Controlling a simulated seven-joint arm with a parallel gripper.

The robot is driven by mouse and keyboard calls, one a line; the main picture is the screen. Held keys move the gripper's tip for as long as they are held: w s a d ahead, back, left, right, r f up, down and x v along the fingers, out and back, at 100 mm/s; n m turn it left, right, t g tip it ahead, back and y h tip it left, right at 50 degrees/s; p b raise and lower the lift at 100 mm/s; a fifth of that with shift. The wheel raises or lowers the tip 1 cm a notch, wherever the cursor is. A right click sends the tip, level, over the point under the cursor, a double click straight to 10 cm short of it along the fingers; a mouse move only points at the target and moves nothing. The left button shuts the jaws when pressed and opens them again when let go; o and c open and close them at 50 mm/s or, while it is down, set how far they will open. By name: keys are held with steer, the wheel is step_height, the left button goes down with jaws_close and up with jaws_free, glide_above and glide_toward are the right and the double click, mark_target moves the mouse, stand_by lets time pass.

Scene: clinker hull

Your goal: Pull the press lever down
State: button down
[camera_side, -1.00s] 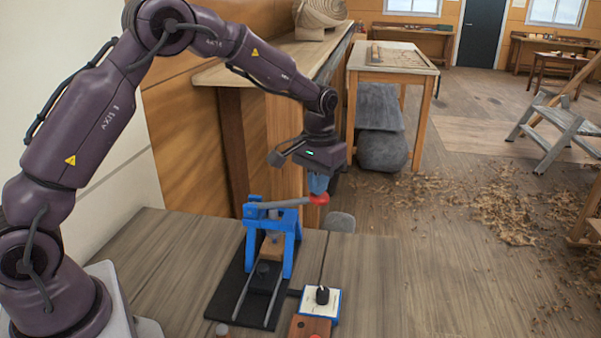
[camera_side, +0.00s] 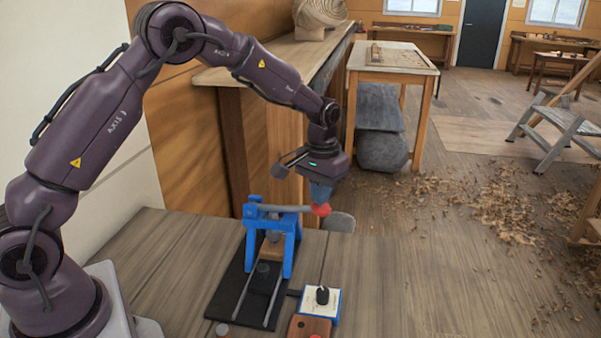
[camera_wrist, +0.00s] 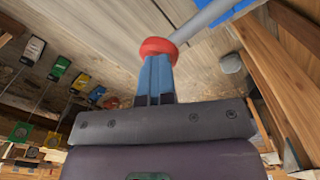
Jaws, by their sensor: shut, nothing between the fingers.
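The press (camera_side: 283,252) is a blue frame on a black base on the workbench. Its grey lever (camera_side: 270,209) runs across the top of the frame to a red knob (camera_side: 322,210) at its right end, and slopes slightly down toward the knob. My gripper (camera_side: 318,203) is shut and empty, pointing down with its blue fingertips at the knob. In the wrist view the red knob (camera_wrist: 158,46) sits at the ends of my shut fingers, with the grey lever (camera_wrist: 200,22) leading up and right. Whether the tips press on top of or beside the knob is hard to tell.
A grey rounded object (camera_side: 338,222) is behind the knob at the bench edge. The bench to the right is clear.

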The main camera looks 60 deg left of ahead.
steer(key=shift+s+a+f, duration=0.1)
steer(key=shift+s+f, duration=0.05)
steer(key=shift+f, duration=0.2)
steer(key=shift+a, duration=0.1)
steer(key=shift+s+a+r, duration=0.15)
steer(key=shift+s+r, duration=0.05)
steer(key=shift+r, duration=0.55)
steer(key=shift+s+a+r, duration=0.15)
steer(key=shift+a+r, duration=0.05)
steer(key=shift+r, duration=0.5)
steer(key=shift+s+a+r, duration=0.15)
steer(key=shift+s+r, duration=0.05)
steer(key=shift+r, duration=0.55)
step_height(320, 180, up, 9)
steer(key=s+a, duration=0.1)
steer(key=shift+s+a+r, duration=0.15)
steer(key=s+d+r+m+t, duration=0.1)
steer(key=s+d+t, duration=0.1)
steer(key=s, duration=0.6)
steer(key=s+d+r+m+t, duration=0.1)
steer(key=s+d+r, duration=0.1)
steer(key=s, duration=0.6)
steer(key=s+d+r+m+t, duration=0.1)
steer(key=s+d+r+t, duration=0.1)
steer(key=s, duration=0.7)
steer(key=shift+d+t, duration=0.3)
steer(key=shift+d, duration=0.45)
